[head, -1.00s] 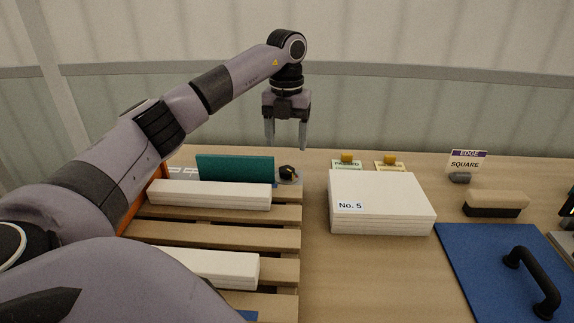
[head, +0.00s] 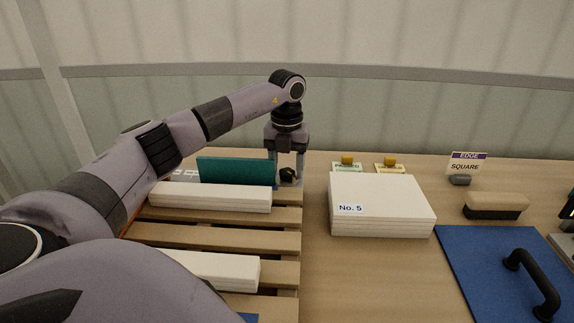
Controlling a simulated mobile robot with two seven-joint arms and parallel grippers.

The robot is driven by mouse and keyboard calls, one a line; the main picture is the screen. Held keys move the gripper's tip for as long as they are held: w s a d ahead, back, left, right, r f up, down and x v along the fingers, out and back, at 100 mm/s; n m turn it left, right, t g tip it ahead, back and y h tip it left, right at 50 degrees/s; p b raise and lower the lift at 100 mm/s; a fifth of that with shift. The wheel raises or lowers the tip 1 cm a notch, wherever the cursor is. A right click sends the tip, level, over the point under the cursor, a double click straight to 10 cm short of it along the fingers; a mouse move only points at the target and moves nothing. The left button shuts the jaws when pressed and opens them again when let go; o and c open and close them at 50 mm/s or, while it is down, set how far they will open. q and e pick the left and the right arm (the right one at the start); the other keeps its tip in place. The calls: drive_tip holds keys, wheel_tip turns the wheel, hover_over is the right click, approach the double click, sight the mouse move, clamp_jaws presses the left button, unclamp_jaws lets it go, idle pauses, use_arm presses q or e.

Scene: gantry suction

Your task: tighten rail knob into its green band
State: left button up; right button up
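The rail knob (head: 288,175) is a small dark knob at the far right corner of the slatted wooden rack, beside the right end of the teal board (head: 236,170). My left gripper (head: 288,181) points straight down over the knob, with one finger on each side of it. The fingers look apart, and I cannot tell whether they touch the knob. The green band is not discernible at this size. My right gripper is not in view.
White stacked strips (head: 210,197) lie on the wooden slats (head: 240,240). A white stack marked No. 5 (head: 385,195) stands to the right.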

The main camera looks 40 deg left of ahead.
sight(287, 170)
use_arm(q)
drive_tip(key=c, duration=0.7)
drive_tip(key=shift+r+m+p, duration=0.2)
drive_tip(key=shift+m+p, duration=0.3)
drive_tip(key=shift+p, duration=0.2)
drive_tip(key=shift+f+m+p, duration=0.15)
drive_tip(key=shift+m+p, duration=0.15)
drive_tip(key=shift+m, duration=0.3)
drive_tip(key=o, duration=1.1)
drive_tip(key=shift+c, duration=0.2)
wheel_tip(287, 170, up, 7)
drive_tip(key=shift+r+b, duration=0.1)
drive_tip(key=shift+b, duration=0.25)
